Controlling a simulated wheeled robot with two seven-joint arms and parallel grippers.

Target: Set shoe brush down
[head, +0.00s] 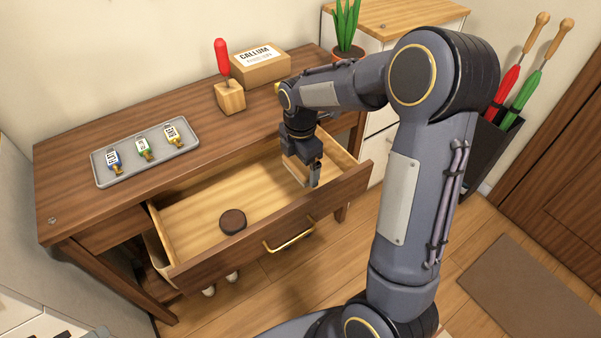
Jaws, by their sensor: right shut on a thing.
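My right gripper (311,178) points down into the right part of the open drawer (185,218). It is shut on the shoe brush (297,171), of which a light wooden part shows beside the fingers. The rest of the brush is hidden by the gripper. I cannot tell whether the brush touches the drawer floor. My left gripper is not in view.
A dark round tin (232,222) lies in the drawer's front left part. On the desk (75,190) are a grey tray (188,147) of tagged keys, a red-handled tool in a wooden block (229,97) and a cardboard box (261,68). The drawer's middle is clear.

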